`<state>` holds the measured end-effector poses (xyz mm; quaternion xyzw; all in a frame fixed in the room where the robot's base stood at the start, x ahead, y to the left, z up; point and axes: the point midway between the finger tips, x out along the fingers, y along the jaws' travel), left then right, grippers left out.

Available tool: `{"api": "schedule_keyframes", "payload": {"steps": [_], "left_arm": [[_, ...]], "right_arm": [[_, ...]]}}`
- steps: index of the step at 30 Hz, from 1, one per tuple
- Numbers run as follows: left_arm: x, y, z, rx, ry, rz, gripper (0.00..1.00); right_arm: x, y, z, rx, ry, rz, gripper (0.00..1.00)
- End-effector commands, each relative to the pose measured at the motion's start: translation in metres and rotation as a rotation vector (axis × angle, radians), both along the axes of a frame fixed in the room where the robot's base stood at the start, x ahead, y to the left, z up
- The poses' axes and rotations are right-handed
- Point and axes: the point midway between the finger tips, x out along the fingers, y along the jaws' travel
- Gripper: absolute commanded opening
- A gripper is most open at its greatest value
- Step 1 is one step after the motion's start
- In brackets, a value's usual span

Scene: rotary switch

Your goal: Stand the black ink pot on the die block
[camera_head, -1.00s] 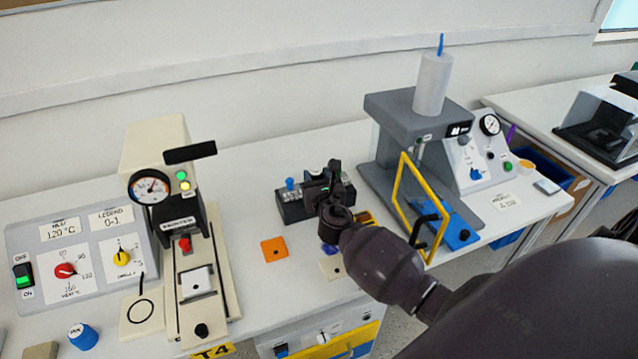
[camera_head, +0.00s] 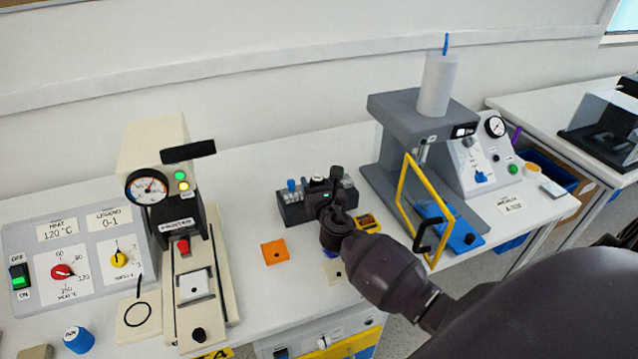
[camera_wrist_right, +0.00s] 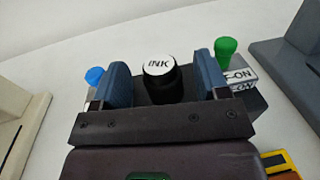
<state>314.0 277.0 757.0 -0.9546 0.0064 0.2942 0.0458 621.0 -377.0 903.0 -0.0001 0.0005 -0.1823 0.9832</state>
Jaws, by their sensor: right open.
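The black ink pot (camera_wrist_right: 158,78), with a white lid reading INK, stands upright at the dark grey rack in the right wrist view. My right gripper (camera_wrist_right: 165,85) is open, its two blue-padded fingers on either side of the pot, with gaps showing. In the head view my right gripper (camera_head: 326,196) is over the rack (camera_head: 295,213) and hides the pot. No part is labelled as the die block, and I cannot tell which it is. My left gripper is not in view.
A blue-capped bottle (camera_wrist_right: 94,76) and a green-capped one (camera_wrist_right: 226,48) flank the pot. An orange plate (camera_head: 274,252) lies in front. A cream machine (camera_head: 190,270) stands left; a grey press (camera_head: 385,185) with a yellow guard frame (camera_head: 401,205) stands right.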

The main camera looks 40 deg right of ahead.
Motion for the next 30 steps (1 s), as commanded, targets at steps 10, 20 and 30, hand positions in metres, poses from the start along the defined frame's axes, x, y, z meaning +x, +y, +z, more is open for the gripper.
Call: {"api": "schedule_keyframes", "payload": {"steps": [10,20,30], "left_arm": [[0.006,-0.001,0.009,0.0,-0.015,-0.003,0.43],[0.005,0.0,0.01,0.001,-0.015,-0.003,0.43],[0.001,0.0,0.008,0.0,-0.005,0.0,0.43]], "right_arm": [[-0.04,0.015,0.002,0.0,0.0,0.0,0.68],[-0.094,0.036,0.001,0.002,0.002,0.0,0.68],[-0.112,0.043,0.003,0.001,-0.001,0.0,0.68]]}}
